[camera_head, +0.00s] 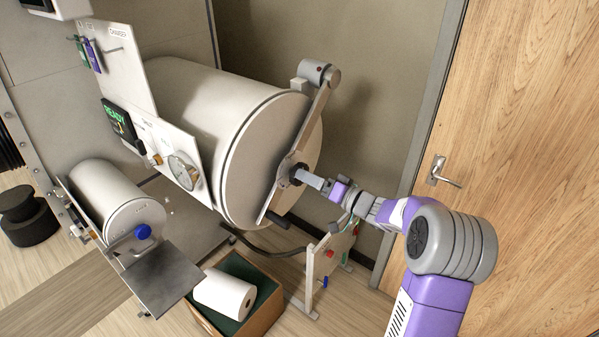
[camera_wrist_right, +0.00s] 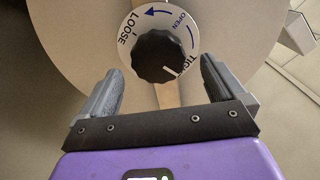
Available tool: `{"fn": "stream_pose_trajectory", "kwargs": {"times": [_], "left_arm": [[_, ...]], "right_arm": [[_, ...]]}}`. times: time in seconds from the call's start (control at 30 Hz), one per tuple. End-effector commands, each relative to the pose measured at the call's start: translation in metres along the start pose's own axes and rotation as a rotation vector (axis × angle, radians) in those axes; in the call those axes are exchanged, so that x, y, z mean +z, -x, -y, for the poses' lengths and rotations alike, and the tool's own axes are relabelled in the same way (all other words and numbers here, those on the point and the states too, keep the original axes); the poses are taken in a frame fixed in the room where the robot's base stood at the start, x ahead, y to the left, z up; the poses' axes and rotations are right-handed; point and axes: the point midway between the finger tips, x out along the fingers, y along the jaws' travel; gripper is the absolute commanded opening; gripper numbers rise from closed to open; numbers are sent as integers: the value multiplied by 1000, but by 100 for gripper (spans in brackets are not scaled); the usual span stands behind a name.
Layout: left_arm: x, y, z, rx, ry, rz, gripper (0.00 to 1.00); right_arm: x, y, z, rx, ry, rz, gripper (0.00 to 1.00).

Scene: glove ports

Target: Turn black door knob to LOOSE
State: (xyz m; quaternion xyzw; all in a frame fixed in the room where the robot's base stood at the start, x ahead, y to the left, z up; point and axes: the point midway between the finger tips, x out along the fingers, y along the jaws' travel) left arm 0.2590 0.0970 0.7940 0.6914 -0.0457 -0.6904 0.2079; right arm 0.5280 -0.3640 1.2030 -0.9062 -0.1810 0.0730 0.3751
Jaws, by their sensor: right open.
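The black door knob (camera_head: 297,173) sits at the middle of the metal bar across the large round door (camera_head: 262,150). In the right wrist view the black knob (camera_wrist_right: 155,57) is ribbed, inside a white dial ring (camera_wrist_right: 127,40) marked LOOSE, OPEN and TIGHT. A white mark at the knob's lower right edge points toward TIGHT. My right gripper (camera_head: 312,180) is in front of the knob, and its open fingers (camera_wrist_right: 158,78) lie to either side and just short of it, apparently not touching. My left gripper is not in view.
A smaller cylinder (camera_head: 115,200) with a blue knob (camera_head: 143,231) and a metal shelf (camera_head: 160,278) is at lower left. A box (camera_head: 262,308) with a white roll (camera_head: 224,294) and a low stand (camera_head: 318,270) are below the door. A wooden door (camera_head: 530,120) is at right.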

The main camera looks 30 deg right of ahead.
Motion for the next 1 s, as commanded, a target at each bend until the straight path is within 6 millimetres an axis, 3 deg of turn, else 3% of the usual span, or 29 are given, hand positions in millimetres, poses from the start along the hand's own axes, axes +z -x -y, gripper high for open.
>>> {"fn": "stream_pose_trajectory", "kwargs": {"times": [0.23,0.6,0.97,1.0], "left_arm": [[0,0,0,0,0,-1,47],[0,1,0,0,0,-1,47],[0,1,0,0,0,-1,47],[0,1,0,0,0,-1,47]], "right_arm": [[1,-35,0,0,0,3,97],[1,-42,0,1,-1,0,97],[1,-42,0,1,0,0,43],[1,-42,0,1,0,0,43]]}}
